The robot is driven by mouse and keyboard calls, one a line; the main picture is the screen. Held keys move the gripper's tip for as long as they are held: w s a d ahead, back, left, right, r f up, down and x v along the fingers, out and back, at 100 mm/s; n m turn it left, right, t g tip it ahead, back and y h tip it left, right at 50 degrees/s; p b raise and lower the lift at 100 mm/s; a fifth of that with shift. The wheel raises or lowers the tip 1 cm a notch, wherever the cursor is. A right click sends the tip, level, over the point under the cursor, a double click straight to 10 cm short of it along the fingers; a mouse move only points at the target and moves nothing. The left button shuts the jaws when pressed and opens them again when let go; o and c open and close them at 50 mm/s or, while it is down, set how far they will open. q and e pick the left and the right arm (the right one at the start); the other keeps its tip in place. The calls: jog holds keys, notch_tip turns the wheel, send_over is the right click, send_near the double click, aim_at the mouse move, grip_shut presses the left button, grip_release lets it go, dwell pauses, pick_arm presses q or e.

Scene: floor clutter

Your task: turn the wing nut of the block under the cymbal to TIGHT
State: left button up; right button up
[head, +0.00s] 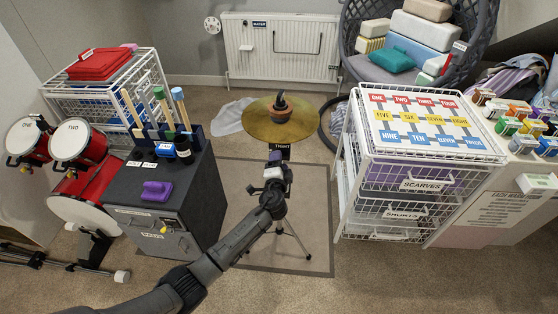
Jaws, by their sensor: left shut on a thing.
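The brass cymbal (283,122) sits on its stand in the middle of the room. A dark block labelled TIGHT (279,146) is just under the cymbal. My left gripper (275,159) reaches up from below, right at the block's near side, and is shut on the wing nut, which its fingers hide. I cannot tell which way the nut is turned. The stand's thin tripod legs (290,233) show below, partly behind my arm. My right gripper is not in view.
A dark cabinet (168,200) with mallets and a purple block stands at left, beside red drums (78,142). A white wire drawer unit (400,188) stands at right. A grey mat (300,258) lies under the stand, with open floor around it.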

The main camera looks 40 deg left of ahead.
pick_arm(q)
jog(key=shift+m+p, duration=0.55)
jog(key=shift+m, duration=0.95)
jog(key=o, duration=0.9)
jog(key=shift+p+v, duration=1.55)
jog(key=shift+v, duration=5.4)
